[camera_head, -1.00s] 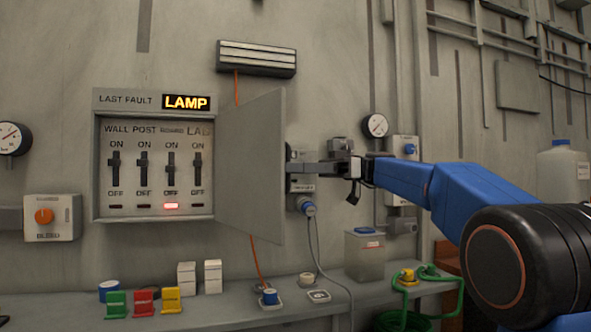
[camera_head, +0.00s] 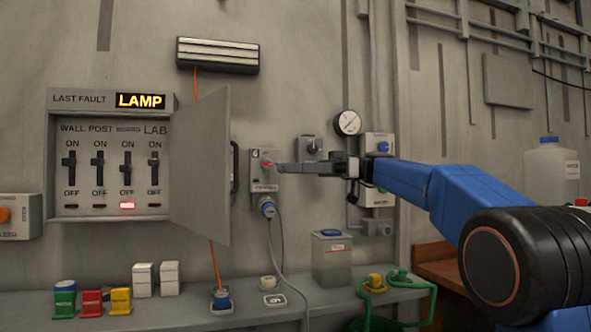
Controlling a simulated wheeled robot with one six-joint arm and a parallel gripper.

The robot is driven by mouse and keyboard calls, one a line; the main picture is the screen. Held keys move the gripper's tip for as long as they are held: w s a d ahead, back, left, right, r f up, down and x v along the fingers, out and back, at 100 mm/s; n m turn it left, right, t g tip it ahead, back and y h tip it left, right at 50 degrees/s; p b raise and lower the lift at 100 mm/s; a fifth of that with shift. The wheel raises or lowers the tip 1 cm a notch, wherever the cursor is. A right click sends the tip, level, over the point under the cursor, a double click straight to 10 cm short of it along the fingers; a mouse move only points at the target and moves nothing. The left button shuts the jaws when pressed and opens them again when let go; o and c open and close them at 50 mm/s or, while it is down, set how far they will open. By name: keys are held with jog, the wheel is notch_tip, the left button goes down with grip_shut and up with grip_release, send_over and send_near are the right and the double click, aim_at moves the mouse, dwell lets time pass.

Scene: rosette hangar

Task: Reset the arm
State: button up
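My gripper (camera_head: 290,168) is at the end of my blue arm, reaching left in front of the wall.
An open panel door (camera_head: 205,165) stands left of the socket box, beside a switch panel (camera_head: 62,212) with a lit LAMP sign (camera_head: 141,101). A blue plug (camera_head: 267,207) with a grey cable hangs below the socket. A shelf (camera_head: 190,322) below holds a clear canister (camera_head: 332,260) and small items.

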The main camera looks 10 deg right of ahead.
dwell(0.4)
jog(key=s+d+f+m+t+h, duration=0.2)
jog(key=s+f+m+t+h, duration=0.15)
jog(key=s+f+m, duration=0.65)
jog(key=s+d+f+m+t+h, duration=0.1)
jog(key=s+f+m+t+h, duration=0.3)
jog(key=f, duration=0.9)
jog(key=s+d+f+m+h, duration=0.2)
jog(key=s+d+f, duration=0.4)
jog(key=f, duration=0.3)
jog(key=s+d+f+m+t+h, duration=0.1)
jog(key=s+d+f+h, duration=0.3)
jog(key=f, duration=0.5)
jog(key=s+d+f+m+h, duration=0.3)
jog(key=s+d+f+h, duration=0.1)
jog(key=s+d+f, duration=0.3)
notch_tip(320, 180, down, 2)
jog(key=shift+s+d+f+m+t, duration=0.15)
jog(key=shift+s+d+m+t, duration=0.2)
jog(key=shift+s, duration=0.75)
jog(key=shift+a, duration=0.15)
